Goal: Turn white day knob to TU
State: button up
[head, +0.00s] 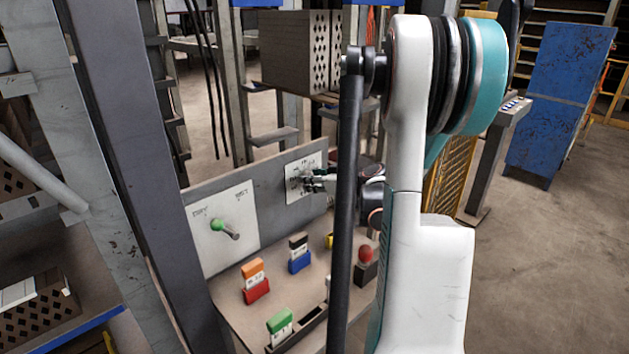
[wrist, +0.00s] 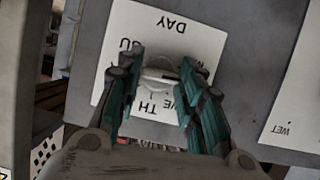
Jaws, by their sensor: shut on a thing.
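The white day knob (wrist: 161,72) sits on a white plate (wrist: 165,22) with an upside-down DAY label in the wrist view. My gripper (wrist: 162,78) has its teal-lined fingers shut on the knob, one on each side. Letters around the knob include TH, nearer the gripper's palm; others are partly covered by the fingers. Which letters the knob points to cannot be told. In the head view the plate (head: 296,172) is on the grey panel, with my gripper (head: 314,182) against it; the knob is hard to make out there.
Left of the day plate, another white plate (head: 205,252) carries a green-tipped lever (head: 217,225). Below, orange-red (head: 255,282), black-blue (head: 299,254) and green (head: 281,325) blocks and a red button (head: 365,255) stand on the desk. A grey post (head: 115,150) rises at left.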

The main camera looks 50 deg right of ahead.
jog(key=shift+d+m+y, duration=0.1)
jog(key=shift+m+y, duration=0.4)
jog(key=shift+m, duration=0.3)
jog(key=o, duration=1.1)
jog(key=shift+c, duration=0.2)
jog(key=v, duration=1.2)
jog(key=shift+f, duration=0.2)
jog(key=shift+d, duration=0.1)
